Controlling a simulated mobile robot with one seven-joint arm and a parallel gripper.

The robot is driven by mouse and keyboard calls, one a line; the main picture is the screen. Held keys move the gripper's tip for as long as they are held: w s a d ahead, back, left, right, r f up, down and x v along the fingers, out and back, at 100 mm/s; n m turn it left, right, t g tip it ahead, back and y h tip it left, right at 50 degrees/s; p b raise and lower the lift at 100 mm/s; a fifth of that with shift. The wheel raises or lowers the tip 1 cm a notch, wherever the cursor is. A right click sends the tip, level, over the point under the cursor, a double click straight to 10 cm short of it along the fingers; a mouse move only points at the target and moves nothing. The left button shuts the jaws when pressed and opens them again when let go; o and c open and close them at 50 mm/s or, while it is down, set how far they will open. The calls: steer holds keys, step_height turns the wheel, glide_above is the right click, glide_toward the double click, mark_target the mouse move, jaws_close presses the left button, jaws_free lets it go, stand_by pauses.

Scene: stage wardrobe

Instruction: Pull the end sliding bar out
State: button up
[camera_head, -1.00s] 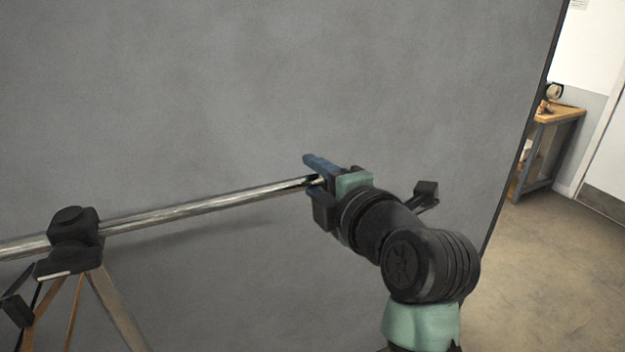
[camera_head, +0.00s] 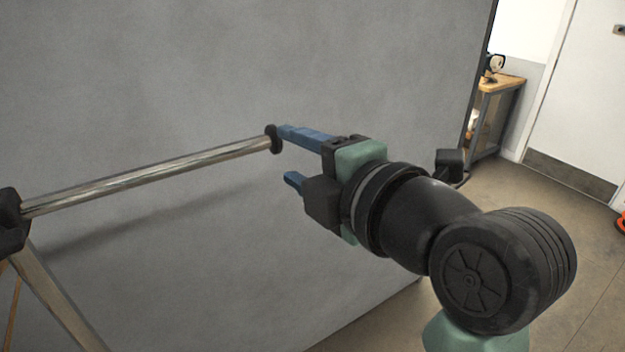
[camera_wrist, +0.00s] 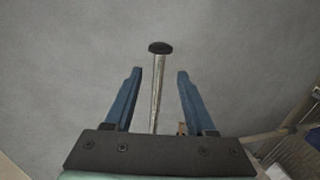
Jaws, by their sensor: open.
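The end sliding bar (camera_head: 150,182) is a thin silver metal rod with a black end cap (camera_head: 274,139). It runs from a black clamp (camera_head: 10,222) at the left edge up toward the right, in front of a grey backdrop. My gripper (camera_head: 287,156) is open, with its two blue fingers near the capped end. In the head view the upper finger's tip overlaps the cap; I cannot tell whether they touch. In the wrist view my gripper (camera_wrist: 158,75) shows both fingers apart, with the bar (camera_wrist: 157,90) between them in the picture and its cap (camera_wrist: 160,47) beyond the tips.
The grey backdrop (camera_head: 200,60) stands close behind the bar and gripper. Wooden stand legs (camera_head: 58,300) are at the lower left. A wooden-topped workbench (camera_head: 495,85) and a white door (camera_head: 585,90) stand at the far right. The floor (camera_head: 520,185) there is open.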

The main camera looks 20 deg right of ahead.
steer(key=v, duration=0.3)
steer(key=shift+s+r+b, duration=0.1)
steer(key=shift+s+b, duration=0.15)
steer(key=shift+b, duration=0.05)
